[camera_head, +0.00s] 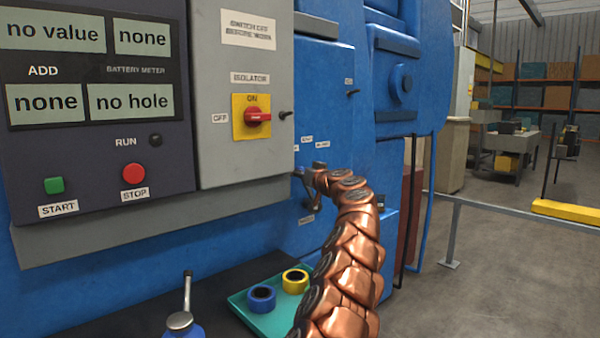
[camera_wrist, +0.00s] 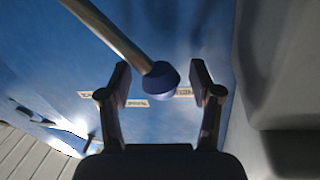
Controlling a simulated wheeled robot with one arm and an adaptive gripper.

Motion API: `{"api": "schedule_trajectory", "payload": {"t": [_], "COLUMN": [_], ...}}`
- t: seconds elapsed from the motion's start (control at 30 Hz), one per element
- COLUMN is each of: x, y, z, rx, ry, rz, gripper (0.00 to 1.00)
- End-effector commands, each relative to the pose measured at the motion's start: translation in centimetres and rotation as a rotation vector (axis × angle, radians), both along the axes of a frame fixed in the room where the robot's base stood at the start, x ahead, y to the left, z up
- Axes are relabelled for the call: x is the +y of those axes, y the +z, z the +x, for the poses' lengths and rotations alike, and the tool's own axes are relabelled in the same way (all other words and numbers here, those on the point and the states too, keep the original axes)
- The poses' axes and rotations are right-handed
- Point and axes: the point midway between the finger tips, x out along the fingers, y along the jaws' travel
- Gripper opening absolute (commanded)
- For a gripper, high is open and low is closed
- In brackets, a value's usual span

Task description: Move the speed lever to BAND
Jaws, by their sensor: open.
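The speed lever shows in the wrist view as a pale rod (camera_wrist: 108,32) running from the upper left to a dark round knob (camera_wrist: 161,81). The knob is between the two fingers of my gripper (camera_wrist: 160,88), apart from both, with space on each side. My gripper is open and empty. In the head view my gripper (camera_head: 306,188) is at the blue machine's face, just right of the grey cabinet, and hides most of the lever. Small white labels (camera_wrist: 136,103) lie behind the knob; their words are too small to read, so I cannot tell which is BAND.
The grey cabinet (camera_head: 240,160) with the red isolator switch (camera_head: 257,116) stands close left of my gripper. A teal tray (camera_head: 262,326) with a blue ring (camera_head: 262,298) and a yellow ring (camera_head: 295,281) is below. An oil can (camera_head: 181,318) stands at the front.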

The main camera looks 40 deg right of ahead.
Motion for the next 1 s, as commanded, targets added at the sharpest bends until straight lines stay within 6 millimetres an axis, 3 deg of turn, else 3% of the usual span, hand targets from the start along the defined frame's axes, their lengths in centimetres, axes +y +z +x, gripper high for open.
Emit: {"api": "schedule_trajectory", "payload": {"t": [0.23, 0.83, 1.0], "x": [0.01, 0.07, 0.08], "y": [-0.02, -0.05, -0.05], "z": [0.02, 0.07, 0.07], "rx": [0.000, 0.001, 0.001], "ry": [0.000, 0.002, 0.002], "rz": [0.000, 0.000, 0.001], "gripper": [0.64, 0.02, 0.00]}}
